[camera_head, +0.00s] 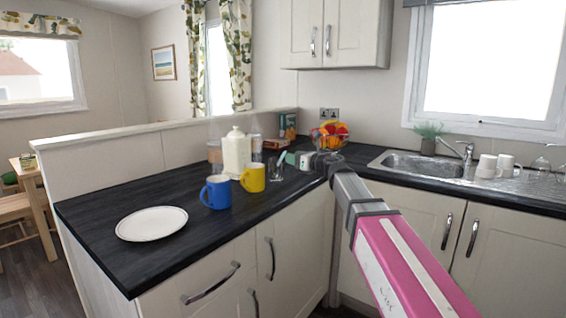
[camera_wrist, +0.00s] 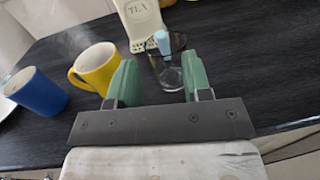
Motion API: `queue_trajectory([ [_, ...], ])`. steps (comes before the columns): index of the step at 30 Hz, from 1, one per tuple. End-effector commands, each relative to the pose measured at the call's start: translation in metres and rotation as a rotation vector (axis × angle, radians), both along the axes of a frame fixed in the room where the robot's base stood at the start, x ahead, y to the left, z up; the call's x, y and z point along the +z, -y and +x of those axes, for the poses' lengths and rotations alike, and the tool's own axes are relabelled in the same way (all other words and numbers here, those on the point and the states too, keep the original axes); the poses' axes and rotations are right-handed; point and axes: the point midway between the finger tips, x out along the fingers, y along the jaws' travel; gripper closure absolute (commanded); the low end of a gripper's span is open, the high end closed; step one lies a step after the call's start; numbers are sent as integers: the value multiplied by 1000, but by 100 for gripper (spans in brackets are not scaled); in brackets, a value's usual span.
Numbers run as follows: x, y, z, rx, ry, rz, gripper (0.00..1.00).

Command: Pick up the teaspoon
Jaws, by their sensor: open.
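A light-blue handle, apparently the teaspoon (camera_wrist: 163,42), rises from a clear glass (camera_wrist: 172,77) in the wrist view. Its lower end is hard to make out through the glass. My gripper (camera_wrist: 160,80) is open, with its two green fingers spread left and right of the glass in the picture. Nothing is held between them. In the head view, my gripper (camera_head: 288,159) is low over the counter beside the glass (camera_head: 273,169). The teaspoon is too small to tell from the green finger there.
A yellow mug (camera_head: 253,177) and blue mug (camera_head: 216,192) stand left of the glass. A white tea canister (camera_head: 236,153) stands behind them. A white plate (camera_head: 152,223) lies at front left. A fruit basket (camera_head: 330,135) and sink (camera_head: 420,163) are to the right.

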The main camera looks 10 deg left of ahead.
Motion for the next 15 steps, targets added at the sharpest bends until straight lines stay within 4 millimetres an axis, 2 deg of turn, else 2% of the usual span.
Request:
queue_trajectory([
  [3,0,-17,11,1,-1,1,55],
  [10,0,-28,18,-1,-2,1,55],
  [15,0,-47,31,0,-3,1,55],
])
